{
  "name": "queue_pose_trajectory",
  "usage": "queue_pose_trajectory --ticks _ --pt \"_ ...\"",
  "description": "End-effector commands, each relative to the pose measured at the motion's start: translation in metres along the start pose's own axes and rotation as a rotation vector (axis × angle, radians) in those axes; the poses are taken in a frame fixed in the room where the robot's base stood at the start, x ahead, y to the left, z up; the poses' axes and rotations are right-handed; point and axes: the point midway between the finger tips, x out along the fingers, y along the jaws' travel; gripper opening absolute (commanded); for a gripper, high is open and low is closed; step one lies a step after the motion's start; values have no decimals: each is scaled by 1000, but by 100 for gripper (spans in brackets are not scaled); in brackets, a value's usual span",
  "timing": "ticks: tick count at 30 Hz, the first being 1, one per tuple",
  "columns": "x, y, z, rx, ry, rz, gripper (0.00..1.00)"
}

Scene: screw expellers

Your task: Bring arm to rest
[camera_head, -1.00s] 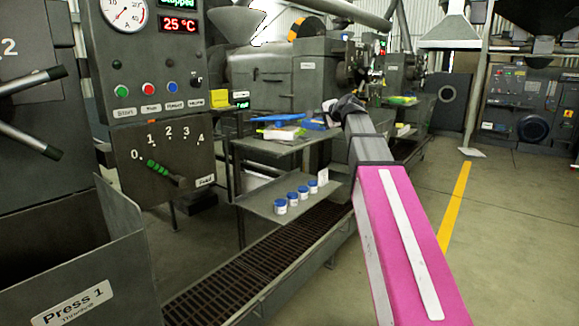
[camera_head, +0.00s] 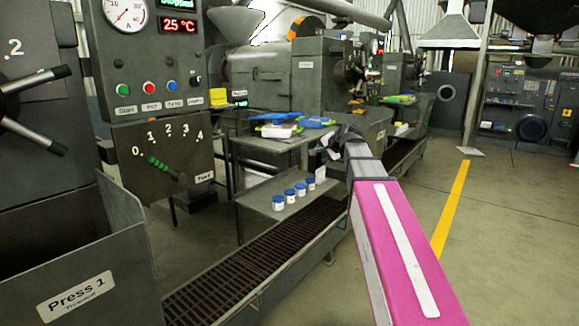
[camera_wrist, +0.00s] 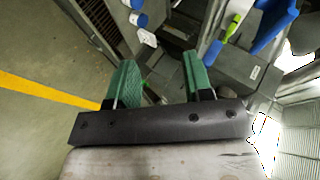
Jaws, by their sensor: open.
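My arm reaches forward from the lower right in the head view, with its end beside the small shelf stand. In the wrist view my gripper (camera_wrist: 158,85) has two green-padded fingers spread apart. Nothing is between the fingers. In the head view the arm hides most of the gripper, and its fingers cannot be made out there.
A grey stand holds blue and green tools on its top shelf (camera_head: 262,146) and several blue-capped jars (camera_head: 290,196) on its lower shelf. A press panel (camera_head: 155,75) and a bin (camera_head: 75,290) are at left. Floor (camera_head: 510,240) at right is clear, with a yellow line.

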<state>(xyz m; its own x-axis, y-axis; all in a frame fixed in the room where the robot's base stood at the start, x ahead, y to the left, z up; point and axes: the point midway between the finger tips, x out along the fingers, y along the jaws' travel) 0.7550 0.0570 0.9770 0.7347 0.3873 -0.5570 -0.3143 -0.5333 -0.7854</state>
Motion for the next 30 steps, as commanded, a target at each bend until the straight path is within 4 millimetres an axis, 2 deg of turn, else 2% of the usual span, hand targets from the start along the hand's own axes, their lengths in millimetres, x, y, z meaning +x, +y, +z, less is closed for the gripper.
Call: queue_pose_trajectory --ticks 1,7,15,24,30 --pt "6 20 10 -22 -13 34 47" --pt "30 108 50 -153 -86 195 47" --pt "42 225 110 -336 -227 404 47" --pt "28 345 178 -530 -432 609 47" --pt "10 405 215 -637 -568 709 47"
